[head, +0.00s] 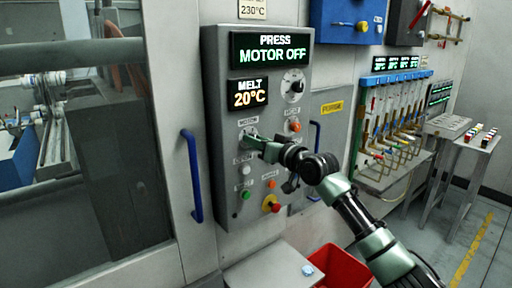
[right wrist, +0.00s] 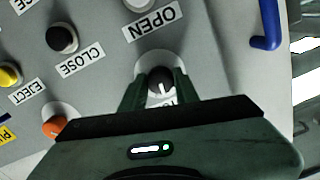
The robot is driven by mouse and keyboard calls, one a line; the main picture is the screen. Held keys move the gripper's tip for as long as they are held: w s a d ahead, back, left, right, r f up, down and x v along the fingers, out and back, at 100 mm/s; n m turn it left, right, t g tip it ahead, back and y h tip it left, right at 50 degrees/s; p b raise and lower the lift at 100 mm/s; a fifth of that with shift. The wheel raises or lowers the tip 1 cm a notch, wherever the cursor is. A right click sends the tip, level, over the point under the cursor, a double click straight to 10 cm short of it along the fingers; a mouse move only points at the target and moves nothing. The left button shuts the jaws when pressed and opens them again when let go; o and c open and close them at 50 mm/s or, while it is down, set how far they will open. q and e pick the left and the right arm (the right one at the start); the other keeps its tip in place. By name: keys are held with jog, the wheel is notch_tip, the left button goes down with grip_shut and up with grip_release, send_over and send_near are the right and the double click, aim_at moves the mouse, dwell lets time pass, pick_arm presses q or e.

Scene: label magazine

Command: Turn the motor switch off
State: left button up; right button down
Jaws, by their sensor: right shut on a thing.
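The motor switch (right wrist: 160,80) is a dark round knob with a white pointer mark on a pale round plate. In the right wrist view it sits between the two fingers of my right gripper (right wrist: 159,90), which is shut on it. Its label is mostly hidden by the gripper. In the head view my right gripper (head: 257,143) reaches the grey control panel (head: 218,170) just below the MOTOR label, covering most of the switch. The display (head: 271,50) at the panel's top reads PRESS MOTOR OFF. My left gripper is not in view.
An OPEN button (right wrist: 138,5), a black CLOSE button (right wrist: 62,38) and an orange button (right wrist: 54,127) surround the switch. A red-and-yellow stop button (head: 271,204) is lower on the panel. A blue handle (head: 192,177) stands left. A red bin (head: 341,267) sits below.

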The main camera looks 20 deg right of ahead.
jog(key=shift+n, duration=4)
jog(key=c, duration=1.1)
grip_release()
jog(key=shift+o, duration=0.2)
jog(key=shift+s, duration=0.1)
jog(key=b+v, duration=0.3)
jog(key=v, duration=0.4)
jog(key=shift+s, duration=0.35)
